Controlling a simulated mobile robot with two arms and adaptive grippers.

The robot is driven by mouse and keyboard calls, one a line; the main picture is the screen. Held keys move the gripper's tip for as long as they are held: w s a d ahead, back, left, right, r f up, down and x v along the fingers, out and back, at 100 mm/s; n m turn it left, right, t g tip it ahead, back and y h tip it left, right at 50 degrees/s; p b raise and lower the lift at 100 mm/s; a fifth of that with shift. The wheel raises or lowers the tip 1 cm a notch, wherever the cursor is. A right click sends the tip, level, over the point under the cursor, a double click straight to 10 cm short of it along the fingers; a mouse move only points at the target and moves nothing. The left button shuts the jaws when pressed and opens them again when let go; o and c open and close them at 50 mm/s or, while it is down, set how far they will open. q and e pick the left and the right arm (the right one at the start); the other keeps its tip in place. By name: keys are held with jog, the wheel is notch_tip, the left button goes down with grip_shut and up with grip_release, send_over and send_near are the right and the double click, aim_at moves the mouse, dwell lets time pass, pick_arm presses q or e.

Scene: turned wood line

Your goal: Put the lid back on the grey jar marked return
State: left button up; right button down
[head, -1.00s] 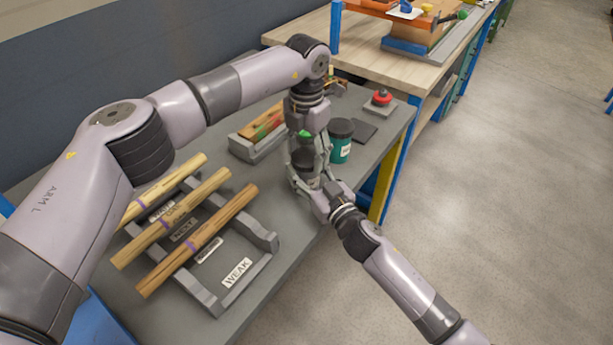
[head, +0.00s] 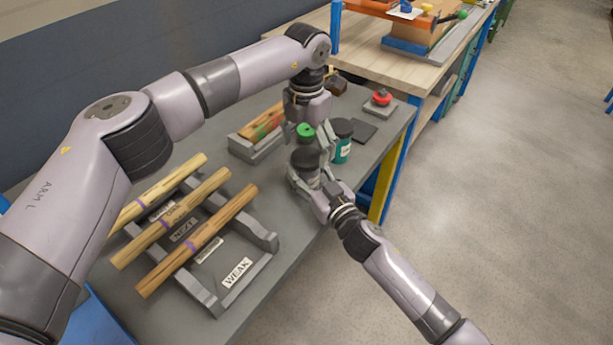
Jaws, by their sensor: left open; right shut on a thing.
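The grey jar (head: 309,179) stands near the right edge of the grey bench, its lower part partly covered by my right gripper (head: 308,183), which is shut on its sides. A dark round lid (head: 305,157) appears to sit level on the jar's mouth; the seam is too small to check. The return marking is not readable from here. My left gripper (head: 306,136) is open, pointing down just above and behind the jar, apart from the lid. A green round thing (head: 305,130) shows between its fingers, seemingly beyond them.
A teal jar (head: 342,152) with a black lid stands close behind the grey jar, near a dark flat pad (head: 362,131). A red button (head: 382,97) is farther back. A rack (head: 262,238) with several wooden rods lies at the left front. A wooden block in a grey holder (head: 256,147) stands behind.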

pick_arm(q)
notch_tip(320, 180, up, 10)
dwell(0.3)
jog(key=shift+r, duration=0.1)
pick_arm(e)
jog(key=c, duration=0.7)
grip_release()
jog(key=shift+s, duration=0.15)
jog(key=shift+s+d+f, duration=0.1)
jog(key=shift+s+d, duration=0.15)
jog(key=v, duration=1.1)
pick_arm(q)
jog(key=shift+s, duration=0.1)
pick_arm(e)
jog(key=shift+s, duration=0.15)
